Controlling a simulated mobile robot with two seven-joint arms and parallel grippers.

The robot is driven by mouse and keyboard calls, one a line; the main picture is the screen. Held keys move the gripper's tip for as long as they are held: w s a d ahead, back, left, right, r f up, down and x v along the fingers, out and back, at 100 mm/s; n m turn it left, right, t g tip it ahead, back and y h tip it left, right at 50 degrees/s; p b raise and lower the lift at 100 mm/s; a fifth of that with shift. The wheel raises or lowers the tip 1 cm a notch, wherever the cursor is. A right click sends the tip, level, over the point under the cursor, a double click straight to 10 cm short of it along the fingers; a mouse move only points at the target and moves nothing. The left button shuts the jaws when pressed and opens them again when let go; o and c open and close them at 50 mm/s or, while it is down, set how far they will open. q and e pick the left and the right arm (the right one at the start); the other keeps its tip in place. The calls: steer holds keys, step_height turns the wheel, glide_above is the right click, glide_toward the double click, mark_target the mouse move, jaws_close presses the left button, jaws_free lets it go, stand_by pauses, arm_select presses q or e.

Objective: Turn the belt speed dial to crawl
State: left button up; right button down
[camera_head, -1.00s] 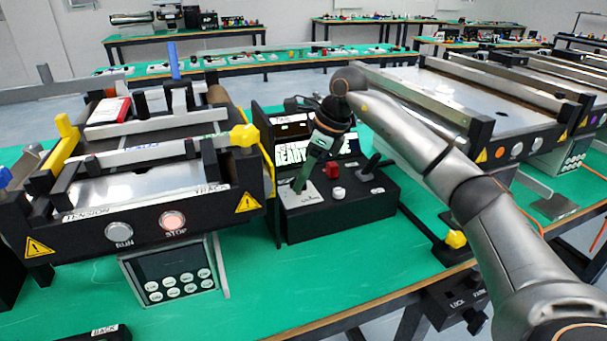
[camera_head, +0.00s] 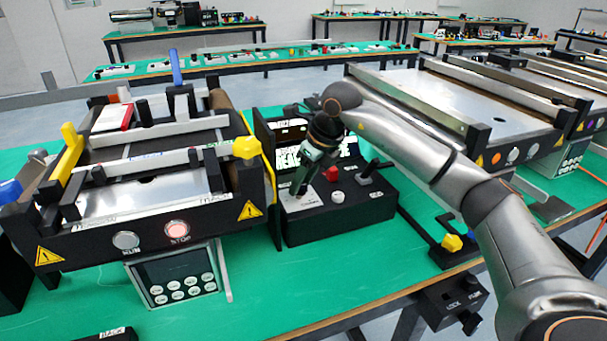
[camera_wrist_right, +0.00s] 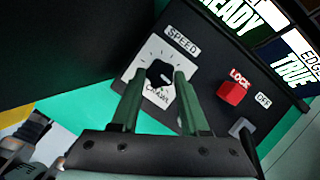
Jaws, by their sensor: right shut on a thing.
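The belt speed dial is a black knob (camera_wrist_right: 160,73) on a pale plate (camera_wrist_right: 140,69) under a SPEED label, seen in the right wrist view. A word that looks like CRAWL is printed below the knob. My right gripper (camera_wrist_right: 159,80) has its two green fingers on either side of the knob, shut on it. In the head view the right gripper (camera_head: 299,188) reaches down to the plate on the black control box (camera_head: 335,220) and hides the knob. Which way the knob points is not clear. My left gripper is not in view.
A red LOCK switch (camera_wrist_right: 233,92) sits right of the dial in the wrist view. A conveyor (camera_head: 140,190) stands left, another (camera_head: 480,105) right. Green table (camera_head: 330,280) is clear in front.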

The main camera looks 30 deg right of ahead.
steer(key=shift+a+r+m+h+p, duration=0.15)
steer(key=shift+m+h+p, duration=0.15)
steer(key=shift+m, duration=0.6)
steer(key=m+h, duration=0.1)
steer(key=m, duration=0.2)
steer(key=shift+a+h+p, duration=0.15)
steer(key=shift+h+p, duration=0.15)
steer(key=shift+p, duration=0.1)
steer(key=shift+m, duration=0.8)
steer(key=shift+a+m+h, duration=0.1)
steer(key=shift+m+h, duration=0.3)
steer(key=shift+m, duration=0.5)
steer(key=c, duration=0.8)
jaws_free()
steer(key=o, duration=0.3)
steer(key=shift+o, duration=0.5)
